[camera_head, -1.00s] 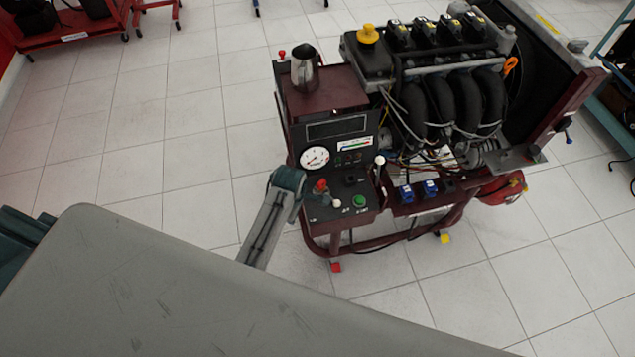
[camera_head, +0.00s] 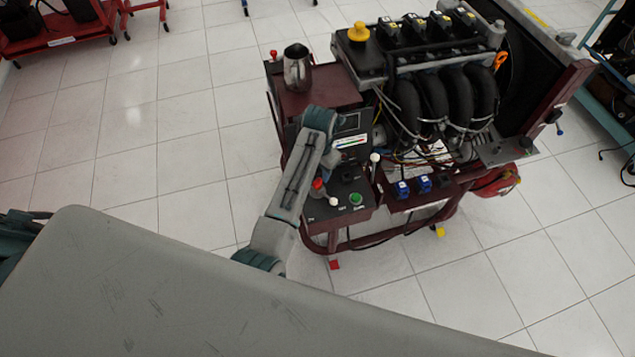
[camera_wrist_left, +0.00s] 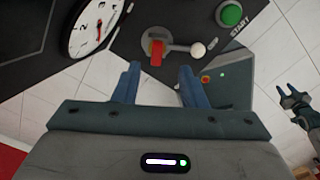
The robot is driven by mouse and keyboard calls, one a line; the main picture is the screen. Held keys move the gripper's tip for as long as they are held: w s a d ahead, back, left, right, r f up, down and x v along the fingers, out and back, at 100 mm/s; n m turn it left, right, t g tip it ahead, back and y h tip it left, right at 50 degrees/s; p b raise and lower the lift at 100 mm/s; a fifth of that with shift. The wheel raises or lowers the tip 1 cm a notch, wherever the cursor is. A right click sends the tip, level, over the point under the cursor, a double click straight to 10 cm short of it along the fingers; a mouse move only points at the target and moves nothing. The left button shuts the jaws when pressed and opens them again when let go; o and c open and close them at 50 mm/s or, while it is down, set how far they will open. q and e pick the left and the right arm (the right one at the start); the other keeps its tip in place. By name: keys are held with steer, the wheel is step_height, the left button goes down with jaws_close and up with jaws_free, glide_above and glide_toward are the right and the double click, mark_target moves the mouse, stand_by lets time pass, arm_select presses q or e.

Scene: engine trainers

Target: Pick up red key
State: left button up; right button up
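The red key (camera_wrist_left: 156,50) sits in the ignition switch of the dark control panel (camera_wrist_left: 190,18), and it also shows as a small red spot in the head view (camera_head: 318,184). In the left wrist view, my left gripper (camera_wrist_left: 159,74) is open and empty. Its two blue fingers point at the panel, and the key lies just ahead of the gap between them. In the head view my left arm covers part of the panel and hides most of the gripper. My right gripper (camera_wrist_left: 290,92) shows at the right edge of the left wrist view, fingers apart and empty.
A white-knobbed lever (camera_wrist_left: 197,50) stands right beside the key, and a green START button (camera_wrist_left: 231,14) is close by. The round gauge (camera_wrist_left: 92,26) is to the left. A metal jug (camera_head: 297,68) and the engine (camera_head: 440,95) stand on the trainer cart.

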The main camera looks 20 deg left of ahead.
mark_target(318, 185)
arm_select(q)
steer(key=f, duration=0.2)
steer(key=f+p, duration=0.1)
steer(key=f, duration=0.2)
steer(key=shift+a+f+p, duration=0.25)
steer(key=shift+f+p, duration=0.05)
steer(key=shift+f, duration=0.4)
jaws_close()
